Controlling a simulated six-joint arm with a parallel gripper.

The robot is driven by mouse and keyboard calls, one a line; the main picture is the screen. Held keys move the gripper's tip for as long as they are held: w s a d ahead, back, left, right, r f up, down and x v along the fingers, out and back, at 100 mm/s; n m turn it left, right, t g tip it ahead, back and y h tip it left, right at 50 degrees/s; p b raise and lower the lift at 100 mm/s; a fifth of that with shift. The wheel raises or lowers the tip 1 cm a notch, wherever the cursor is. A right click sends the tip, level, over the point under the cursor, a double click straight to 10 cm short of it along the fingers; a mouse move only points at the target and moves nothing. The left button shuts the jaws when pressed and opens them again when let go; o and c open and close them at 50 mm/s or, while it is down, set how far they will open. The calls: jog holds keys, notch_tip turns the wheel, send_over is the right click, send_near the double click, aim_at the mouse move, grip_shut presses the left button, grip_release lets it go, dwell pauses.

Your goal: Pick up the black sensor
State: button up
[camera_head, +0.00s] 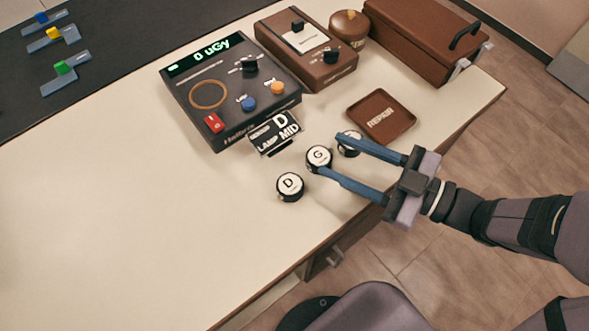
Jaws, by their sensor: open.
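Three round black pieces with white tops stand on the cream tabletop (130,200). The nearest (290,185) is marked D and the middle one (318,157) is marked G. The third (347,147) is partly hidden by my upper finger, and its mark is not readable. I cannot tell from looks alone which is the black sensor. My gripper (331,155), with two long blue fingers, is open and reaches in from the right. The lower fingertip is by the G piece and the upper one overlaps the third piece. I cannot tell whether they touch.
A dark meter box (231,121) reading "0 uGy" stands behind, with a "LAMP MID D" sign (274,133) in front. A brown REPAIR tray (381,117), a brown switch box (306,58), a round brown object (349,28) and a brown case (420,40) are nearby. The left tabletop is clear.

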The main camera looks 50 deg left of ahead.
aim_at(303, 190)
jog(key=s+g, duration=0.1)
jog(key=s+d+f+h, duration=0.1)
jog(key=s, duration=0.1)
jog(key=s+g, duration=0.1)
jog(key=s, duration=0.1)
jog(key=shift+d+f+g+h, duration=0.3)
jog(key=shift+d+f, duration=0.05)
jog(key=shift+d, duration=0.05)
jog(key=shift+s+d+f+m+b, duration=0.2)
jog(key=shift+f+m+b, duration=0.1)
jog(key=shift+f+b, duration=0.25)
jog(key=shift+d+f+h, duration=0.15)
jog(key=shift+f+h, duration=0.1)
jog(key=shift+h, duration=0.05)
jog(key=shift+x, duration=3.65)
jog(key=shift+f, duration=0.1)
jog(key=shift+c, duration=0.3)
jog(key=c, duration=0.7)
notch_tip(303, 190, up, 10)
jog(key=p, duration=0.2)
jog(key=shift+p, duration=0.35)
